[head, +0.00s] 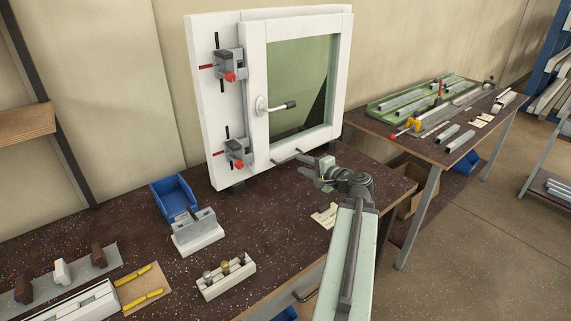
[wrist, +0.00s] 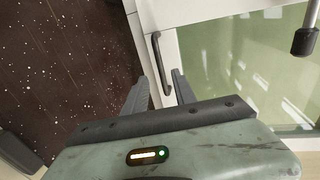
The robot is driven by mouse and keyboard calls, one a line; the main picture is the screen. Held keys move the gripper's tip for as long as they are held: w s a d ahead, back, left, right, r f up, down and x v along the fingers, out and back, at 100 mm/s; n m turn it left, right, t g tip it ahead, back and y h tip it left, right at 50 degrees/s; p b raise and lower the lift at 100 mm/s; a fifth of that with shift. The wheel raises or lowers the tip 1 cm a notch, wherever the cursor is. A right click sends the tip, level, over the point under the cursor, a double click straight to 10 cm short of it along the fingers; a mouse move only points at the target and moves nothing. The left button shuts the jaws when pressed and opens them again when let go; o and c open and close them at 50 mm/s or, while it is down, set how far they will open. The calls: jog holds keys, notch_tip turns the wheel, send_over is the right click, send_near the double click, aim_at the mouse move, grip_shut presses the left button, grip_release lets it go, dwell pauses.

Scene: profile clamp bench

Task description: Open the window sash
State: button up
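The white window sash (head: 254,88) with a greenish pane (head: 300,85) stands upright on the dark bench in the head view. No clear gap shows along its edge. Its lever handle (head: 275,106) lies about horizontal, black grip to the right; the grip also shows in the wrist view (wrist: 306,40). A dark pull bar (head: 287,157) sits at the sash's lower edge. My gripper (head: 318,172) is just right of and below this bar. In the wrist view my gripper (wrist: 160,76) is open, with the bar (wrist: 158,55) ahead of and between its fingertips. Contact cannot be told.
Two grey clamps with red knobs (head: 230,76) (head: 238,164) sit on the left frame. A blue bin (head: 174,198), a white block with grey jaws (head: 197,232) and a white holder (head: 226,279) stand on the bench left of my arm. A second table (head: 440,150) stands at the right.

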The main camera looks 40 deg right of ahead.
aim_at(291, 159)
jog(key=b+x, duration=0.1)
jog(key=x, duration=0.6)
jog(key=shift+w+d, duration=0.1)
jog(key=shift+w, duration=0.25)
grip_shut()
dwell(1.0)
